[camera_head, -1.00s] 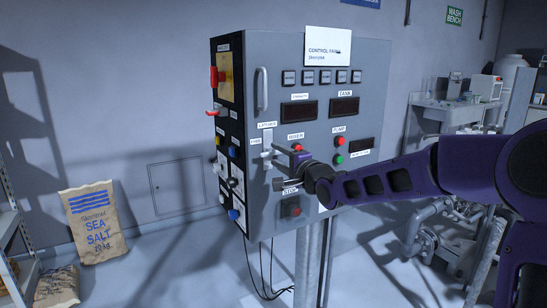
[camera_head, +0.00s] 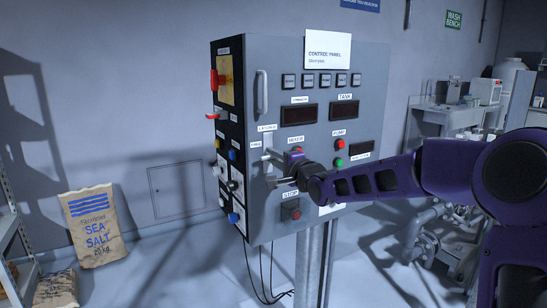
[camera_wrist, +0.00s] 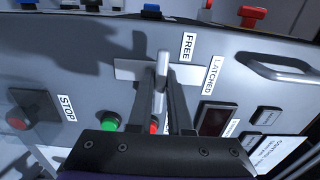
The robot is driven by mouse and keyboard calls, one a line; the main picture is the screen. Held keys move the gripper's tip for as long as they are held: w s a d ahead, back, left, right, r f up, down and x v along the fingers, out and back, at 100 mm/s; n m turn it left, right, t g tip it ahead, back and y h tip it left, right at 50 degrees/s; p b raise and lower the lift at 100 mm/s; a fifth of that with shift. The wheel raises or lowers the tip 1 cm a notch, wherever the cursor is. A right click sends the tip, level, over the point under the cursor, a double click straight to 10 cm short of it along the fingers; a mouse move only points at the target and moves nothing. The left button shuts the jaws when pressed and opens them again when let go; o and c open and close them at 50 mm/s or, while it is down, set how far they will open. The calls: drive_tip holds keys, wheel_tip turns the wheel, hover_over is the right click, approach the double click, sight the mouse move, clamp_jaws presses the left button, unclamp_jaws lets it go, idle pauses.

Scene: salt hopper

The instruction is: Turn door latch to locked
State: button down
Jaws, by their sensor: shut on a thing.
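The grey control cabinet (camera_head: 232,50) carries the door latch, a pale plate (camera_head: 267,141) with a light metal lever (camera_wrist: 162,68). The LATCHED label (camera_head: 267,127) is above the plate and the FREE label (camera_head: 256,145) is left of it. In the wrist view, LATCHED (camera_wrist: 213,75) is by the plate's right end, and the lever is just left of FREE (camera_wrist: 188,46). My gripper (camera_wrist: 161,88) is shut on the lever, one finger on each side. In the head view my gripper (camera_head: 272,169) partly hides the lever.
A STOP button (camera_head: 290,210) is below my gripper. A green button (camera_head: 338,162) and a red button (camera_head: 338,143) are to the right. A door handle (camera_head: 262,91) stands out above the latch. A salt sack (camera_head: 92,226) is on the floor at left.

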drive_tip(key=shift+n, duration=0.3)
drive_tip(key=n, duration=0.3)
drive_tip(key=shift+n, duration=0.4)
drive_tip(key=n+b, duration=0.1)
drive_tip(key=n, duration=0.3)
drive_tip(key=shift+n, duration=0.3)
drive_tip(key=n+b, duration=0.1)
drive_tip(key=n, duration=0.3)
drive_tip(key=shift+n+b, duration=0.6)
drive_tip(key=shift+n, duration=1.8)
drive_tip(key=c, duration=0.8)
unclamp_jaws()
drive_tip(key=shift+c, duration=0.2)
